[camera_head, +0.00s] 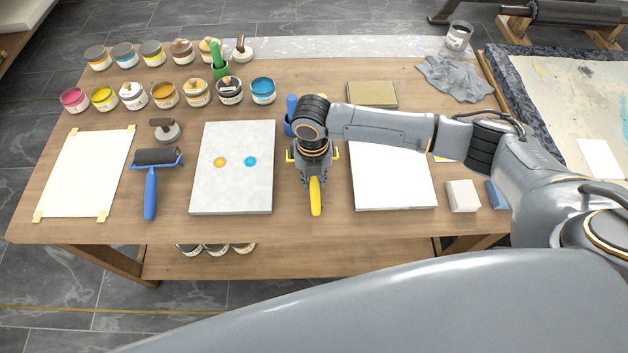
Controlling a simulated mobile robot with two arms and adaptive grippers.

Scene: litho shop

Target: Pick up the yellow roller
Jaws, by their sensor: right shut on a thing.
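The gripper and wrist hide the roller's middle and drum. I cannot tell whether the roller touches the table. My left gripper is not in view.
A blue roller (151,190) lies farther left. A blue-handled tool (290,112) is partly hidden behind my wrist. Several ink jars (263,91) stand behind.

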